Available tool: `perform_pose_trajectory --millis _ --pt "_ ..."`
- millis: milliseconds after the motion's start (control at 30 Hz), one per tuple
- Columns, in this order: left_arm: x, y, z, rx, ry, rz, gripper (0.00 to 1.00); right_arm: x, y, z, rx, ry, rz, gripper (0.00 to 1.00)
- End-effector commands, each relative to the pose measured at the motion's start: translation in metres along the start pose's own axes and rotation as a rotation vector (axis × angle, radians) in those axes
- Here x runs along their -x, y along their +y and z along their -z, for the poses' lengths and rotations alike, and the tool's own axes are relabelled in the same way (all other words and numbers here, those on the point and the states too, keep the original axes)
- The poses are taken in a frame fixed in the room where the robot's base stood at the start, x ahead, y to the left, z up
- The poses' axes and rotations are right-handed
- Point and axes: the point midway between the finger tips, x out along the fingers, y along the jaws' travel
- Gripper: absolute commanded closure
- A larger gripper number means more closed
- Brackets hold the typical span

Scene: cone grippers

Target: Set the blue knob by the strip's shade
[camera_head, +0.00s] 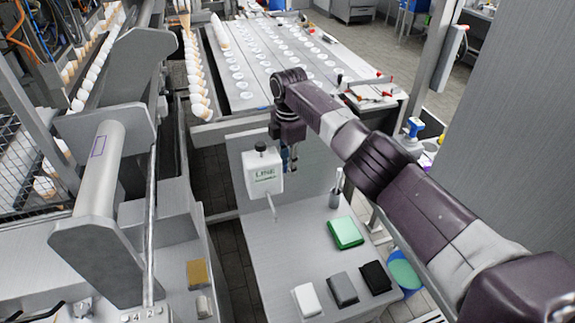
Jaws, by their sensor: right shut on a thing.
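My right gripper (289,158) points down at the right side of a white box (262,175) with a black knob on top and "LIME" lettering on its front. The gripper is shut on a small bluish part at the box's side, which looks like the blue knob; the fingers and wrist hide most of it. A thin pale rod (271,206) sticks out below the box's front. I cannot make out a strip or its shade. My left gripper is not in view.
The table's middle is clear.

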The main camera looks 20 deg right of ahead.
Motion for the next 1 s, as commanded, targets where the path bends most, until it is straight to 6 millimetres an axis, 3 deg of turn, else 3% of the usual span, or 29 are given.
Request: perform_pose_trajectory --millis 200,1000 --pt "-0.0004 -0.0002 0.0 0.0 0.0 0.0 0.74 -0.0037 -0.0028 -0.0007 -0.002 0.0 0.009 0.61" --pt "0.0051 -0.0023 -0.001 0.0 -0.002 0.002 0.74 0.003 0.0016 0.0001 0.002 -0.002 -0.019 0.61"
